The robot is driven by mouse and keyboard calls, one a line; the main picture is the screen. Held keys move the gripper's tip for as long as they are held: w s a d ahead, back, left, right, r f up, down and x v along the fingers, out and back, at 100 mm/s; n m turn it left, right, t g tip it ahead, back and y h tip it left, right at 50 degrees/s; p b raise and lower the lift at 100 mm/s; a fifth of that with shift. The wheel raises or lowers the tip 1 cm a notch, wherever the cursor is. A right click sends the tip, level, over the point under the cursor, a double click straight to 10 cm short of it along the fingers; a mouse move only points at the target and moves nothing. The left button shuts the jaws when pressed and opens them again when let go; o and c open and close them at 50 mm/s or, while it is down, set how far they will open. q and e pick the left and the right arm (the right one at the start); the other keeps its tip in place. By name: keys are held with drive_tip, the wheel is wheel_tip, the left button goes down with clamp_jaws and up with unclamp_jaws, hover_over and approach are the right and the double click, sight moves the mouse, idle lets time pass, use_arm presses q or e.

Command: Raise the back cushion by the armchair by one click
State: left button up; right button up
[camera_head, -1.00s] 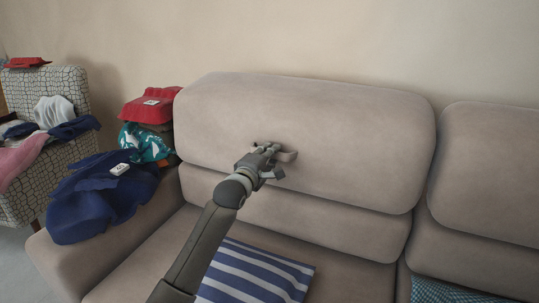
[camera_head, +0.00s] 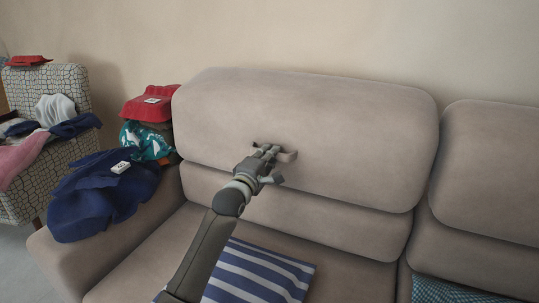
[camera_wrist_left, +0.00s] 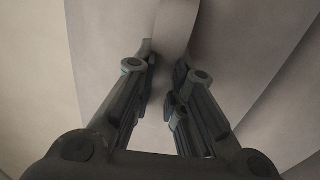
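The back cushion (camera_head: 330,135) nearest the armchair is a wide beige pad on the left part of the sofa. A beige strap loop (camera_head: 288,156) stands out from its front face. My left gripper (camera_head: 268,154) is at this strap. In the left wrist view the strap (camera_wrist_left: 176,25) runs down between the two fingers of the gripper (camera_wrist_left: 166,78), which look closed on it; the contact itself is partly hidden. My right gripper is not in view.
The patterned armchair (camera_head: 58,88) with clothes stands at the left. Dark blue clothing (camera_head: 100,200) and a red folded item (camera_head: 152,104) lie by the sofa's left armrest. A striped cushion (camera_head: 262,272) lies on the seat below my arm. Another back cushion (camera_head: 490,170) adjoins at the right.

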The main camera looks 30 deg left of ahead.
use_arm(q)
drive_tip(key=o, duration=0.4)
drive_tip(key=shift+s+f, duration=0.1)
drive_tip(key=shift+f, duration=0.05)
drive_tip(key=s, duration=1.2)
drive_tip(key=shift+d+f, duration=0.3)
drive_tip(key=shift+d, duration=0.05)
